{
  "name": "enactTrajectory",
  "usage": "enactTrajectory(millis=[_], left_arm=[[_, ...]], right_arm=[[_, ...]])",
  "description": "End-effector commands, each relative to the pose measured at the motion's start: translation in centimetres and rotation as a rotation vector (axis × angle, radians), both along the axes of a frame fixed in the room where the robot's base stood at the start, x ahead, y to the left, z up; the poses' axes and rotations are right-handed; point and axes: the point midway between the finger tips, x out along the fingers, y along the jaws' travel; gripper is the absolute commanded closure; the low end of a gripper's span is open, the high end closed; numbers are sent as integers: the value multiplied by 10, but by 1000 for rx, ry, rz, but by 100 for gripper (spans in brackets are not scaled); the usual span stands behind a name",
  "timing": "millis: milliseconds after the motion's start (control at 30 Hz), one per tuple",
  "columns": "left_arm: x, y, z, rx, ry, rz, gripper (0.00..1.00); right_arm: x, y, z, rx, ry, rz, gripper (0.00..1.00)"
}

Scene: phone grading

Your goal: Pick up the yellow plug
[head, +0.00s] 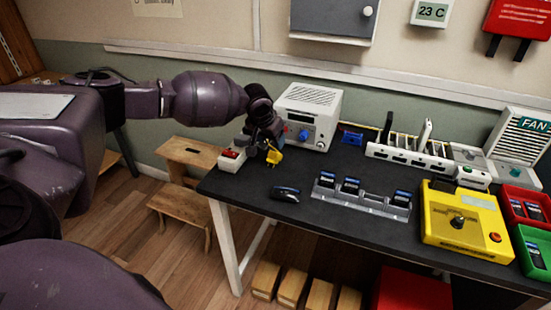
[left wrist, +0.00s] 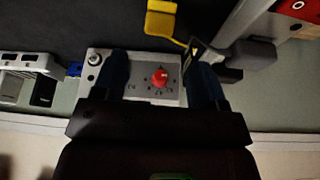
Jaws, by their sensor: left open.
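The yellow plug (head: 274,156) is near the left end of the black table, beside the power strip (head: 230,160) with a red switch. My left gripper (head: 264,138) is just above and behind it and partly covers that area. In the left wrist view the yellow plug (left wrist: 161,22) is at the top, beyond my fingertips, with a thin yellow part running toward the right finger. My left gripper (left wrist: 160,65) is open, with no plug between its fingers. Whether the right finger touches the thin yellow part, I cannot tell. My right gripper is not in view.
A white instrument box (head: 310,112) stands close behind the gripper. A dark handheld device (head: 285,193), a clear phone rack (head: 325,190), a yellow box (head: 468,232) and a white charging rack (head: 410,159) are further right. Wooden stools (head: 186,153) stand left of the table.

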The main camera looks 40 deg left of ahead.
Motion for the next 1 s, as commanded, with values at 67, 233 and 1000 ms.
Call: enactTrajectory(millis=[67, 233, 1000], left_arm=[[5, 0, -16, -1, 4, -1, 34], [10, 0, -25, 0, 0, -2, 34], [29, 0, -70, 1, -3, -4, 43]], right_arm=[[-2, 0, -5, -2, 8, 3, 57], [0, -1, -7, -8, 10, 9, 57], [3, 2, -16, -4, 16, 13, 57]])
